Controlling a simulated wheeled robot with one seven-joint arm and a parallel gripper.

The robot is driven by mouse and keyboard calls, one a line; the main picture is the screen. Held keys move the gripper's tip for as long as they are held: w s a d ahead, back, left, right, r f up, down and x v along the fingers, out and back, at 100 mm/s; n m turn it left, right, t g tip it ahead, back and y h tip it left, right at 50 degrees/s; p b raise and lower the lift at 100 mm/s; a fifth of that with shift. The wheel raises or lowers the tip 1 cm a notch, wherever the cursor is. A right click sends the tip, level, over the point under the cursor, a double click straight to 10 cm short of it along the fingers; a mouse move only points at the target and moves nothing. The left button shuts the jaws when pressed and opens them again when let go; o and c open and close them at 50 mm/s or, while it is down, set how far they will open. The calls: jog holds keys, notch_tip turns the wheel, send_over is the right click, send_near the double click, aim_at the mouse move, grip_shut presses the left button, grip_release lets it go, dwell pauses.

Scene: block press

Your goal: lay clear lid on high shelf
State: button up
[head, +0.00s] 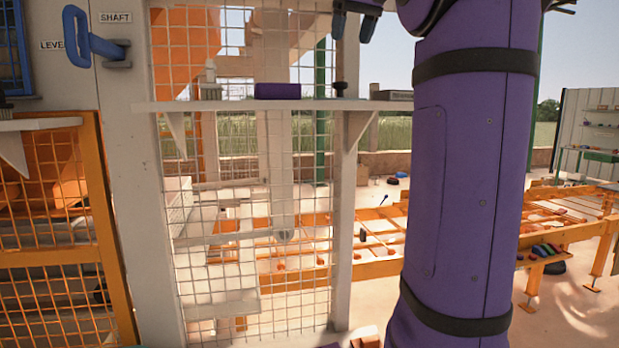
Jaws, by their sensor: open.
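The high shelf (235,106) is a pale narrow board fixed on brackets in front of a wire mesh panel. My gripper (353,30) shows only partly at the top edge. Its two dark fingertips are apart, above the shelf's right part, with nothing visible between them. I cannot pick out a clear lid for certain. A small black knob-like piece (340,88) shows on the shelf below my gripper; whether it belongs to a clear lid cannot be told.
On the shelf are a purple block (291,91), a pale bottle (210,78) and a grey box (391,95). A blue lever handle (90,42) juts from the post at left. A lower side shelf (40,124) is at far left. My purple arm hides much of the right.

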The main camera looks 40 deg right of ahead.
jog(key=shift+n+y, duration=0.3)
jog(key=shift+n, duration=0.1)
jog(key=a+f, duration=0.3)
jog(key=a, duration=0.2)
jog(key=a+f, duration=0.2)
jog(key=shift+s+a+f, duration=0.15)
jog(key=shift+a+f, duration=0.15)
jog(key=shift+a, duration=0.1)
jog(key=s+a+f+n, duration=0.1)
jog(key=s+a+f, duration=0.3)
jog(key=a+f, duration=0.3)
jog(key=s+a+f+n, duration=0.1)
jog(key=s+a+f, duration=0.4)
jog(key=f, duration=0.8)
jog(key=s+a+f+n+y, duration=0.1)
jog(key=s+a+f, duration=0.3)
jog(key=a+f, duration=0.5)
jog(key=shift+s+a+f+t, duration=0.2)
jog(key=shift+s+f+t, duration=0.15)
jog(key=shift+f, duration=0.15)
jog(key=shift+d, duration=0.1)
